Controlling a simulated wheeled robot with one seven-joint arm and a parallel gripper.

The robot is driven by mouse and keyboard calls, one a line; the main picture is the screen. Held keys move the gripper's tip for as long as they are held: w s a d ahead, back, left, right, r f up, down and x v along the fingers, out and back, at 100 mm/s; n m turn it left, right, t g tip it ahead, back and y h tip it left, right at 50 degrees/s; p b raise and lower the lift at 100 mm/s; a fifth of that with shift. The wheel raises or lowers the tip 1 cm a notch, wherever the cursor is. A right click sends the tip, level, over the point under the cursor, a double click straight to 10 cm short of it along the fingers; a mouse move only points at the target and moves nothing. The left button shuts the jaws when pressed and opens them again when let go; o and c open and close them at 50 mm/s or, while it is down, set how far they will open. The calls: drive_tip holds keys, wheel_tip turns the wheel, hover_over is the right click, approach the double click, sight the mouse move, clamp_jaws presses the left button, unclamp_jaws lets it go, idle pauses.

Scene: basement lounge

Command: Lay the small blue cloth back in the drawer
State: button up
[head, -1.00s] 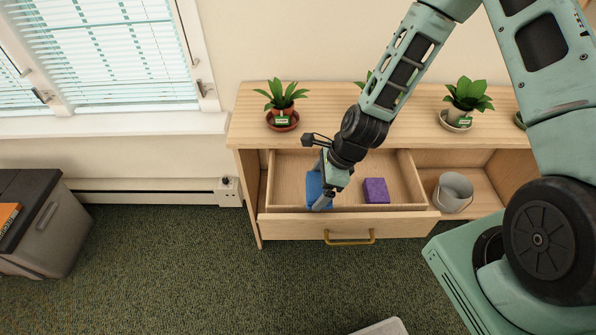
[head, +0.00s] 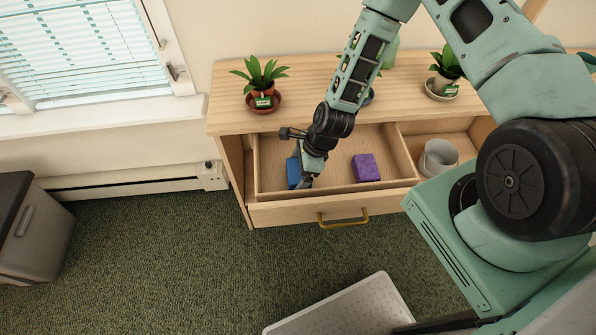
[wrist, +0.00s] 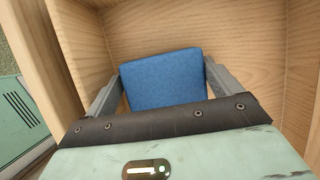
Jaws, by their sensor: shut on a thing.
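The small blue cloth (wrist: 165,80) looks like a flat, folded square in the wrist view. My gripper (wrist: 163,92) is shut on it, with one grey finger at each side. In the head view my gripper (head: 303,180) reaches down into the left part of the open drawer (head: 335,212). The blue cloth (head: 293,172) shows there just left of the fingers, partly hidden by my gripper. It is within the drawer's walls; I cannot tell whether it touches the drawer floor.
A purple block-like thing (head: 366,168) lies in the drawer, right of my gripper. A grey bucket (head: 438,157) stands in the open compartment to the right. Potted plants (head: 262,84) stand on the cabinet top. A pale speckled tray-like thing (head: 345,308) is on the carpet.

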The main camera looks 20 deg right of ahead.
drive_tip(key=shift+f, duration=0.7)
drive_tip(key=o, duration=0.7)
drive_tip(key=shift+o, duration=0.2)
drive_tip(key=v, duration=1.1)
drive_tip(key=s+a+r+n+g+h, duration=0.1)
drive_tip(key=s+a+r+n, duration=0.25)
drive_tip(key=r+n, duration=0.35)
drive_tip(key=s+a+r+n+g+h, duration=0.1)
drive_tip(key=s+a+r+n, duration=0.1)
drive_tip(key=a+r+n, duration=0.35)
drive_tip(key=s+a+r+n+h, duration=0.1)
drive_tip(key=s+r+n, duration=1.2)
drive_tip(key=n, duration=0.4)
drive_tip(key=shift+s+a+r+t+h+b, duration=0.2)
drive_tip(key=shift+r+t+h+b, duration=0.1)
drive_tip(key=shift+r+h+b, duration=0.25)
